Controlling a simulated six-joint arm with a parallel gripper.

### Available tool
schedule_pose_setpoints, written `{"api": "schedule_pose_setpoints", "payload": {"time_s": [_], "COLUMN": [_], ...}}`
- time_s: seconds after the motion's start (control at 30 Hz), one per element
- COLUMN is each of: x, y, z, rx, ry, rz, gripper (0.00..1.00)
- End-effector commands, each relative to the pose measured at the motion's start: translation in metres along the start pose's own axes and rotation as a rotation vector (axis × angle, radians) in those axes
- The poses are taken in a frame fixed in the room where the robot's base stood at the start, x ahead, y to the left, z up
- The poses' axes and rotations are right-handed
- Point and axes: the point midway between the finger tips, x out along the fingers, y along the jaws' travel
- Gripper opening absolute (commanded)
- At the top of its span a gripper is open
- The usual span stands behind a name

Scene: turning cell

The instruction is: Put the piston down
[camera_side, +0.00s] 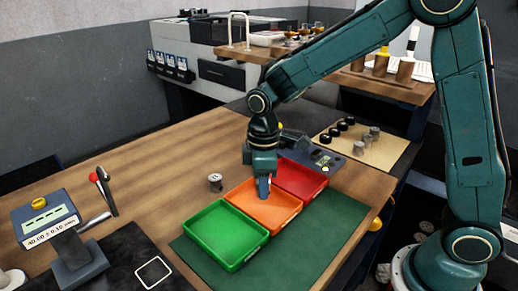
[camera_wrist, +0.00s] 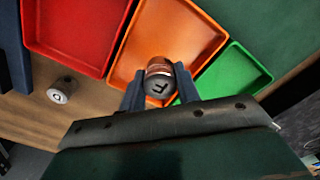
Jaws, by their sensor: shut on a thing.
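My gripper (camera_side: 263,187) points down over the orange tray (camera_side: 292,213). In the wrist view, my gripper (camera_wrist: 160,88) is shut on the piston (camera_wrist: 158,68), a short metal cylinder with a coppery side and a dark end bearing a mark. The orange tray (camera_wrist: 150,40) lies behind the piston in that view. In the side view the piston is hidden by the fingers. I cannot tell whether the piston touches the tray floor.
The green tray (camera_side: 226,235) and red tray (camera_side: 300,178) flank the orange one. A small metal cylinder (camera_side: 215,182) stands on the wood beside the trays. A gauge with a display (camera_side: 50,222) stands at left. Several cylinders (camera_side: 368,138) stand on a tan board behind.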

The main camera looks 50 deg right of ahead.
Motion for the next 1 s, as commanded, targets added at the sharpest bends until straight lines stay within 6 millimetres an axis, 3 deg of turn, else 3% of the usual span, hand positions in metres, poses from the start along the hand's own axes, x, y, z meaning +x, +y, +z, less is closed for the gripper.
{"api": "schedule_pose_setpoints", "payload": {"time_s": [0.3, 0.77, 0.8, 0.9, 1.0], "x": [0.034, 0.038, 0.039, 0.038, 0.038], "y": [0.000, 0.000, 0.000, 0.000, 0.000], "z": [0.001, 0.001, 0.001, 0.000, 0.000], "rx": [0.000, 0.000, 0.000, 0.000, 0.000], "ry": [-0.002, -0.001, -0.001, -0.001, -0.001], "rz": [-0.001, -0.001, -0.001, -0.001, -0.001], "gripper": [0.04, 0.04, 0.34, 0.54, 0.54]}}
